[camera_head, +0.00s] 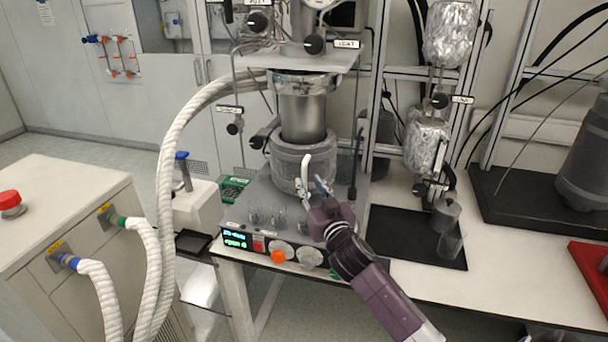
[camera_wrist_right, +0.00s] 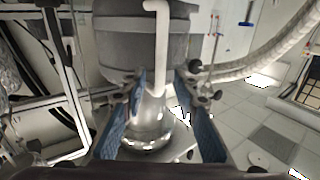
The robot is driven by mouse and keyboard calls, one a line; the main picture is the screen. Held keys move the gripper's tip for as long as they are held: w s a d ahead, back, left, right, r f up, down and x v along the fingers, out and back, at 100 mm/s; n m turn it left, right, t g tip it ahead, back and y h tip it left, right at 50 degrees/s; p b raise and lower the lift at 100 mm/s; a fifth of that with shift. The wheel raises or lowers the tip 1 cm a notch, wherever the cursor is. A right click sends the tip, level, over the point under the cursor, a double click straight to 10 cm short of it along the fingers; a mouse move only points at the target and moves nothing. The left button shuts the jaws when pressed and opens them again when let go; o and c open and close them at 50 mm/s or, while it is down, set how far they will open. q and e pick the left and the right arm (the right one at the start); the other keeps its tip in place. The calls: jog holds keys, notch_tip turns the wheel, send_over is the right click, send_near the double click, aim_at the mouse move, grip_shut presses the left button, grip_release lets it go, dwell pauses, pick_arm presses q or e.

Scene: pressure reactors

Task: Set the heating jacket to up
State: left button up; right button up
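The heating jacket (camera_head: 288,160) is a grey cylinder low on the reactor stand, around or just below the metal vessel (camera_head: 303,112). It fills the top of the right wrist view (camera_wrist_right: 125,45). A white bent handle (camera_head: 305,172) stands at its front and shows in the wrist view (camera_wrist_right: 158,50). My right gripper (camera_head: 312,188) is in front of the jacket near the handle. In the wrist view its blue-padded fingers (camera_wrist_right: 160,88) are apart, on either side of the handle's lower end. Contact cannot be told. My left gripper is not in view.
A control panel (camera_head: 237,239) with knobs lies along the stand's front edge, with small glasses (camera_head: 278,216) behind it. A thick white hose (camera_head: 166,170) runs along the left.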

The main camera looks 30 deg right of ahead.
aim_at(305, 178)
jog(key=p+x, duration=0.1)
jog(key=x, duration=0.4)
jog(key=shift+c, duration=0.6)
jog(key=shift+f, duration=0.1)
grip_shut()
